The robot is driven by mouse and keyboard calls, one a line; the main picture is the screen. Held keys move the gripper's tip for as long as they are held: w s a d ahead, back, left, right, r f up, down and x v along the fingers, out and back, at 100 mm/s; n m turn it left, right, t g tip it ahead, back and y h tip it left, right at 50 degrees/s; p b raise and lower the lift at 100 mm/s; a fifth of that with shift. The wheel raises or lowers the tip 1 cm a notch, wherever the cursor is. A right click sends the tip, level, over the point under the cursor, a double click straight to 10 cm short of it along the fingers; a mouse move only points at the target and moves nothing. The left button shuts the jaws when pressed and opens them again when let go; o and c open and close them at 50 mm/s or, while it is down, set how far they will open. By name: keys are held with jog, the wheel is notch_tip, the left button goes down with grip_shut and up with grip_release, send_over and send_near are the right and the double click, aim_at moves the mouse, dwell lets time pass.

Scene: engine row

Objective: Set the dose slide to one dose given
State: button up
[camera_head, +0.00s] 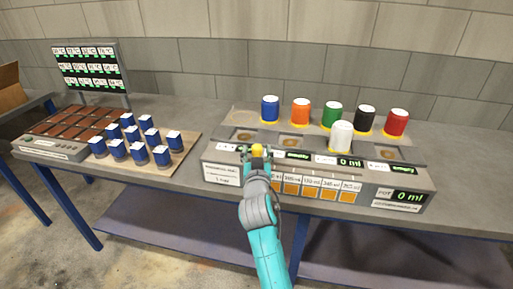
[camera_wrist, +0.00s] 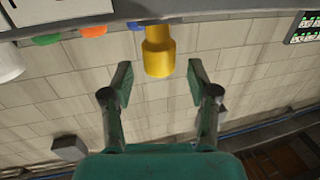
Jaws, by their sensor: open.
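A yellow knob (camera_head: 257,149), which looks like the dose slide's handle, stands at the left end of the front of the grey dosing station (camera_head: 222,163). In the wrist view the knob (camera_wrist: 158,50) is centred just beyond and between my fingertips, with a gap on both sides. My gripper (camera_head: 256,153) is open and empty, and I see no contact with the knob. A row of white labels over orange squares (camera_head: 308,188) runs right of my gripper. My wrist hides the row's left end and the front below the knob. The pot display (camera_head: 408,196) reads 0 ml.
Blue, orange, green, black and red capped canisters stand behind; a white one (camera_head: 341,136) stands in a front place, above a 0 ml display. Left are a board of blue canisters (camera_head: 183,150), a brown-celled tray (camera_head: 62,127) and a screen (camera_head: 88,66).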

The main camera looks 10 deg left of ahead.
jog(key=shift+w+a, duration=0.2)
jog(key=shift+w, duration=1)
grip_shut()
jog(key=shift+d, duration=0.1)
